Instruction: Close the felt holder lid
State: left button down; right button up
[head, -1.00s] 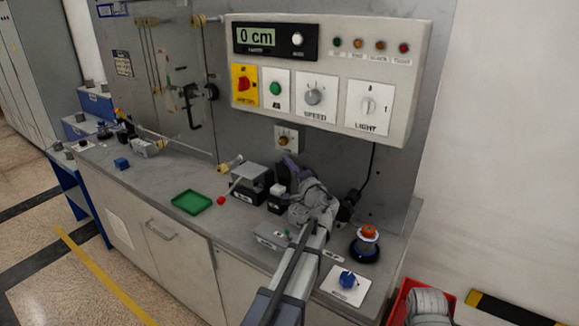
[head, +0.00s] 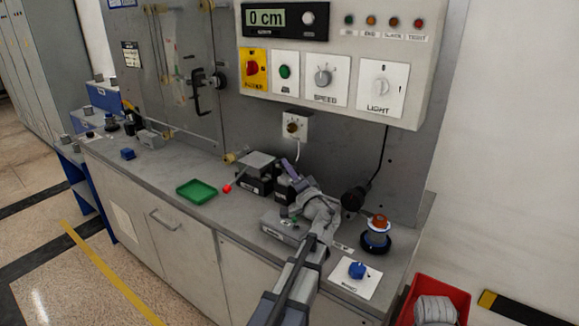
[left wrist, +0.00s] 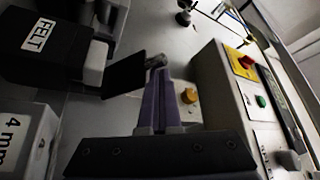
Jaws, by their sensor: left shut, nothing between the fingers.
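The felt holder (left wrist: 42,58) is a black box with a white FELT label, at the upper left of the left wrist view. A light grey block (left wrist: 96,63) shows at its open side. A dark flat plate (left wrist: 125,76), which looks like its lid, stands out past that block, close to my fingers. In the head view the holder (head: 284,190) is small and partly hidden by my left arm. My left gripper (left wrist: 160,82) has its purple fingers shut and empty, beside the plate; I cannot tell if they touch it. My right gripper is out of view.
A box labelled 4 mm (left wrist: 22,138) stands beside the holder. A grey-topped black device (head: 256,172) with a red-knobbed lever is to its left. A green tray (head: 196,191), an orange-topped spool (head: 377,232) and a blue knob (head: 357,270) are on the bench. The control panel (head: 330,60) hangs above.

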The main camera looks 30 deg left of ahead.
pick_arm(q)
jog(key=shift+s+f, duration=0.15)
jog(key=shift+f, duration=0.1)
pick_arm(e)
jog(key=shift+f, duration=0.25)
pick_arm(q)
jog(key=shift+r, duration=0.15)
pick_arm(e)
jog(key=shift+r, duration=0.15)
